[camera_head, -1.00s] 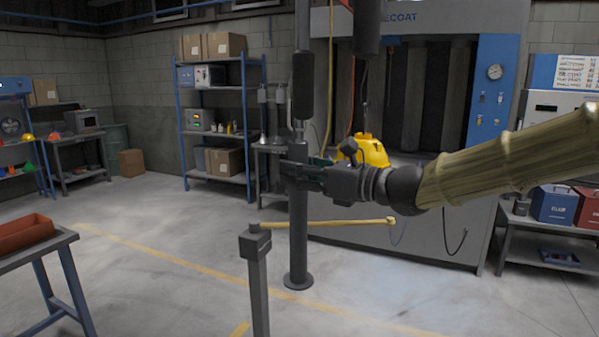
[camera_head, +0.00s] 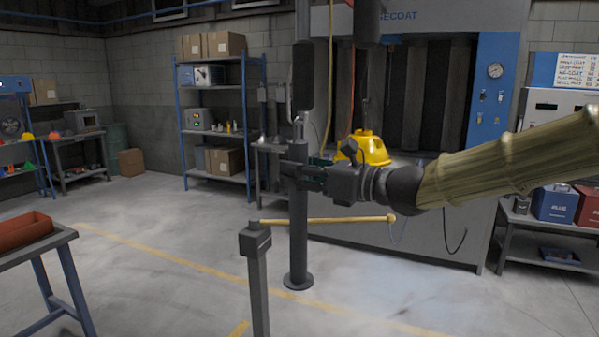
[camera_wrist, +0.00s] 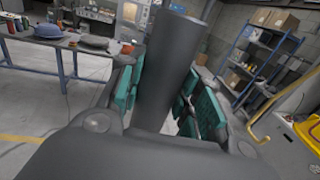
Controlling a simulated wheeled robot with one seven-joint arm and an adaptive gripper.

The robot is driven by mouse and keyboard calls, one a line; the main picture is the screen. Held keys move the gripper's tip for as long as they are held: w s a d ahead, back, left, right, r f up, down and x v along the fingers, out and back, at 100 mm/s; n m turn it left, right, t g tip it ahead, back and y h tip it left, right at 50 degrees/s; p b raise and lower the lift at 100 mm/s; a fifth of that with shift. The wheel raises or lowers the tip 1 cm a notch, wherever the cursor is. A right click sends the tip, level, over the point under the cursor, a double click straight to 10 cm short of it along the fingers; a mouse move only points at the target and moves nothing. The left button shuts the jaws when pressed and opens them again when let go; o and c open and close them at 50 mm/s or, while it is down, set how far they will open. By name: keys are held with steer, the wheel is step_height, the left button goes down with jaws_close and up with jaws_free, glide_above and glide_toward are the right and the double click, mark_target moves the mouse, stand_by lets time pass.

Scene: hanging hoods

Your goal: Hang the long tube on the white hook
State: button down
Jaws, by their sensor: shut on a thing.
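The long dark grey tube (camera_head: 298,232) stands upright at the middle of the head view, with a wide round foot at its lower end. My gripper (camera_head: 303,176) is shut on its upper part from the right. In the wrist view the dark tube (camera_wrist: 168,75) passes between the teal finger pads of my gripper (camera_wrist: 160,105). Just above the tube's top hangs a small pale metal piece (camera_head: 299,124), below a dark cylinder (camera_head: 302,76); it may be the white hook. It is too small to tell whether tube and metal piece touch.
A yellow hood (camera_head: 363,148) hangs behind my gripper. A grey post (camera_head: 256,275) with a yellow bar (camera_head: 325,221) stands in front of the tube. The floor between is clear.

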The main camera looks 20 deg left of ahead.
steer(key=shift+f, duration=0.1)
steer(key=c, duration=0.9)
jaws_free()
steer(key=shift+d, duration=0.1)
